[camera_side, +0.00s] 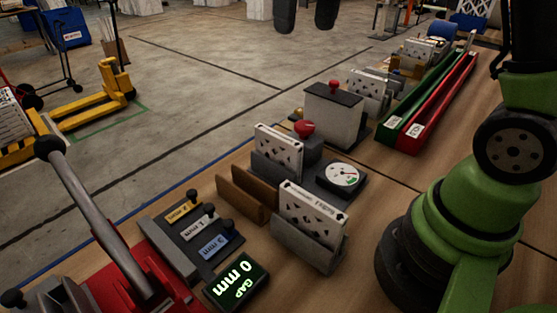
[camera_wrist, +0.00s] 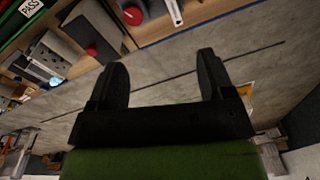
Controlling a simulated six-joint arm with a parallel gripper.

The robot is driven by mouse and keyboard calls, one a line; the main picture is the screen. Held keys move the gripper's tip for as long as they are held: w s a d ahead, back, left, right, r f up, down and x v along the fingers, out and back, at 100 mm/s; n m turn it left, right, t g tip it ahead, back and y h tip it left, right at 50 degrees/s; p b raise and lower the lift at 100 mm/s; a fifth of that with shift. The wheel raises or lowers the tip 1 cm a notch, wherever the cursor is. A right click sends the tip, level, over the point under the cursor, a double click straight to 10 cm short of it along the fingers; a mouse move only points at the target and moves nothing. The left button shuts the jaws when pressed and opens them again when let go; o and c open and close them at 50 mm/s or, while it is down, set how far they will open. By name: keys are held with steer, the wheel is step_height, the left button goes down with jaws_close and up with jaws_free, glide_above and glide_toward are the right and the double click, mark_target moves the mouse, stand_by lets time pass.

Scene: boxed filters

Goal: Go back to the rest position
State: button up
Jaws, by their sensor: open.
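My gripper (camera_side: 306,14) hangs high at the top edge of the side view, with only its two dark fingertips showing. In the wrist view my gripper (camera_wrist: 163,78) has its fingers wide apart, with only floor seen between them. It is open, empty and clear of the bench. A white filter plate with dark holes (camera_side: 313,207) stands tilted in a grey holder (camera_side: 303,246). Another white plate (camera_side: 278,150) stands behind it, next to a dial gauge (camera_side: 342,176).
The bench also holds a red lever press (camera_side: 122,275), a gap display (camera_side: 238,285) reading 0 mm, labelled gap pieces (camera_side: 198,224), a brown slotted holder (camera_side: 247,193) and a grey block with red knob (camera_side: 334,112). Green (camera_side: 420,103) and red (camera_side: 440,105) trays lie behind.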

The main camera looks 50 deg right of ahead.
steer(key=s+a+t, duration=0.3)
steer(key=s, duration=0.5)
steer(key=s+a+m+t+y, duration=0.1)
steer(key=s+a+t, duration=0.2)
steer(key=s, duration=0.5)
steer(key=shift+s+a, duration=0.2)
steer(key=shift+a, duration=0.1)
steer(key=shift+r, duration=0.1)
